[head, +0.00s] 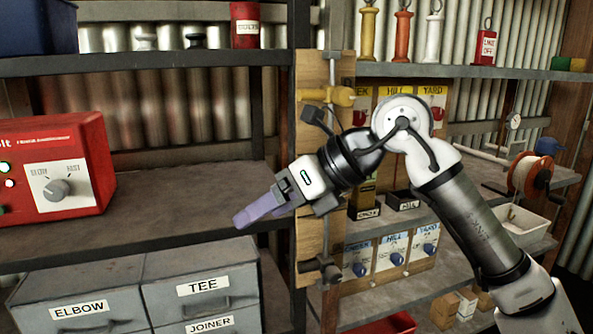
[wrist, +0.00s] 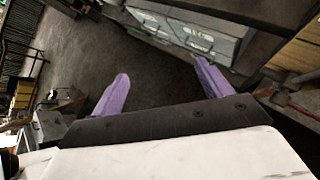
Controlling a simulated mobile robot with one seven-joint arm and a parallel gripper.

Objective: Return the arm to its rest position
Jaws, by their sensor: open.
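My arm reaches in from the lower right in the head view, bent at a high elbow. My gripper (head: 248,214) hangs in front of the shelving, left of the wooden post, with its purple fingers pointing left and slightly down. In the wrist view my gripper (wrist: 160,78) shows two purple fingers spread wide apart with nothing between them. Beyond the fingers is dark floor (wrist: 100,45). I cannot tell whether the fingers touch anything, but they look clear of the shelf.
A red box with a dial (head: 55,170) stands on the left shelf (head: 180,188). Grey drawers labelled TEE (head: 203,285) and ELBOW (head: 80,308) sit below. A wooden post with a yellow valve (head: 330,96) stands behind my arm. A white bin (head: 523,222) and a cable reel (head: 531,176) are at right.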

